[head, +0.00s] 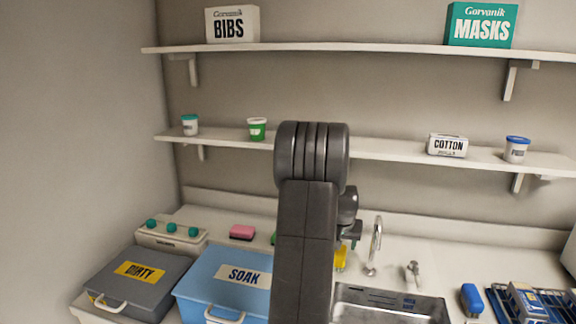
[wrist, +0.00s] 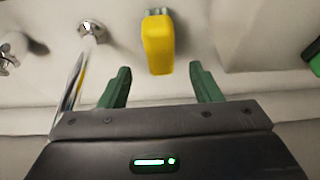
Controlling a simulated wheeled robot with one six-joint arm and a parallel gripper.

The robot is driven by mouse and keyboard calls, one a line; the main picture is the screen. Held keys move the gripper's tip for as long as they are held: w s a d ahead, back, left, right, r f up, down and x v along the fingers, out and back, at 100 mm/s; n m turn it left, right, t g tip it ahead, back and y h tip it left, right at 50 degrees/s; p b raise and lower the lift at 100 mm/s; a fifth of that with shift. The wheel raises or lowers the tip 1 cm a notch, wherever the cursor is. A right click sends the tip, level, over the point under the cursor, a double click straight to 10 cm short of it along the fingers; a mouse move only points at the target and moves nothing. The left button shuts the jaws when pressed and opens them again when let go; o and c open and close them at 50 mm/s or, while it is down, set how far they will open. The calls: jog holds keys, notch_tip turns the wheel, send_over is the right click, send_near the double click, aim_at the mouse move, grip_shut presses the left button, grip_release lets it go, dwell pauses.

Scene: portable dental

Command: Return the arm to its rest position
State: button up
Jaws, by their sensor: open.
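My arm rises in the middle of the head view, its dark links hiding part of the counter and shelf behind it. My gripper shows in the wrist view (wrist: 160,85), its two green fingers spread apart with nothing between them. The bottle also shows partly behind my arm in the head view (head: 340,259).
A faucet (head: 375,246) and sink (head: 388,306) are right of my arm. A grey DIRTY box (head: 125,292), a blue SOAK box (head: 205,268) and a pink sponge (head: 242,232) are left. A lower shelf (head: 390,152) runs behind my arm. A blue rack (head: 548,300) stands far right.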

jog(key=x, duration=0.7)
jog(key=shift+w+f+p, duration=0.1)
jog(key=shift+p, duration=0.25)
jog(key=shift+r, duration=0.25)
